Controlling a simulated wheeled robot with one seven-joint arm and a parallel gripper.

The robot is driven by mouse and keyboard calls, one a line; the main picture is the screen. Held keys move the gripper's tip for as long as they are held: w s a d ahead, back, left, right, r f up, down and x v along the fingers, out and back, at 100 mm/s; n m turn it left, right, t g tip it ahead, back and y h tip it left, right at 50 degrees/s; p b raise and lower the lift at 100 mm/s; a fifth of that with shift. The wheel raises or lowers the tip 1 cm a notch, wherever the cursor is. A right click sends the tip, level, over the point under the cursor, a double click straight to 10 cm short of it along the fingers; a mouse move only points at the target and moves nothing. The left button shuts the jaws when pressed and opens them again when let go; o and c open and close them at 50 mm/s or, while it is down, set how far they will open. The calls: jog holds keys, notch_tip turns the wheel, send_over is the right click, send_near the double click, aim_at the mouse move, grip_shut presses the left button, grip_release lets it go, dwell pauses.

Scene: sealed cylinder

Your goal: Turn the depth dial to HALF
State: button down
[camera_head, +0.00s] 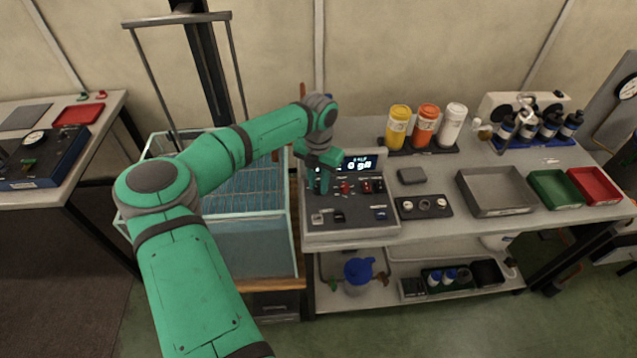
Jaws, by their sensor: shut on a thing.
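The control console (350,226) stands at the left end of the workbench, with a lit display (361,163) on its upright face. The display's small text is too fine to read surely. My gripper (322,188) points down at the left part of the console face, left of a red knob (346,187). Its jaws are shut on a small part there, apparently the depth dial, which the fingers hide. The dial's pointer and markings cannot be seen.
A glass tank (250,245) stands left of the console, beneath my arm. Dark switches (372,186) sit right of the red knob. A tray of small parts (424,207), a grey tray (495,191) and upright canisters (427,122) are to the right.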

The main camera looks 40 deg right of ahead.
aim_at(319, 187)
jog(key=shift+n, duration=0.3)
jog(key=c, duration=1.5)
grip_release()
jog(key=shift+c, duration=0.2)
notch_tip(319, 187, up, 11)
jog(key=shift+f, duration=0.1)
